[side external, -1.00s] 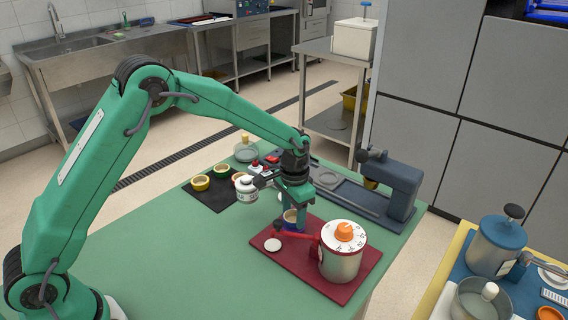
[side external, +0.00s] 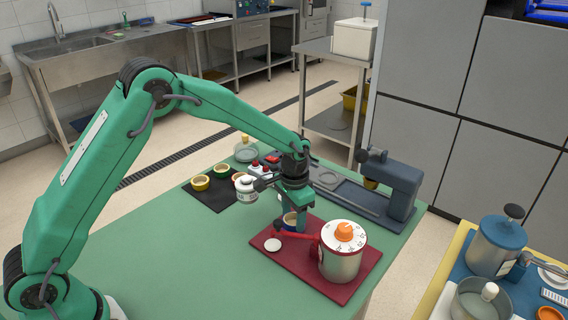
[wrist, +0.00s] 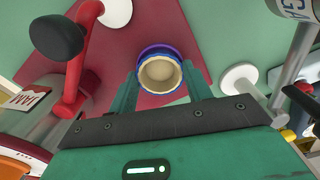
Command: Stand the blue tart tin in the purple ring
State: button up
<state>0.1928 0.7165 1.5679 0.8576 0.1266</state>
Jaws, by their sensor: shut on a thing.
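My gripper (wrist: 160,90) is shut on the blue tart tin (wrist: 160,73), whose pale cream inside faces the wrist camera. In the side view the tin (side external: 290,218) is low between my fingers, over the left back part of the dark red mat (side external: 297,262). A purple-blue rim, seemingly the purple ring (wrist: 155,49), shows just beyond the tin in the wrist view. The tin covers most of it. I cannot tell whether the tin is inside the ring or just above it.
A large steel pot with an orange-knobbed dial lid (side external: 341,250) and red handle stands close on the right. A white disc (side external: 273,245) lies in front. A white jar (side external: 245,188) and a black mat (side external: 205,198) are left. The green table's near left is clear.

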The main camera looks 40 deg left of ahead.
aim_at(293, 224)
jog(key=shift+f, duration=0.1)
jog(key=o, duration=0.7)
notch_tip(293, 224, up, 11)
jog(key=shift+r, duration=0.1)
dwell(1.3)
dwell(0.5)
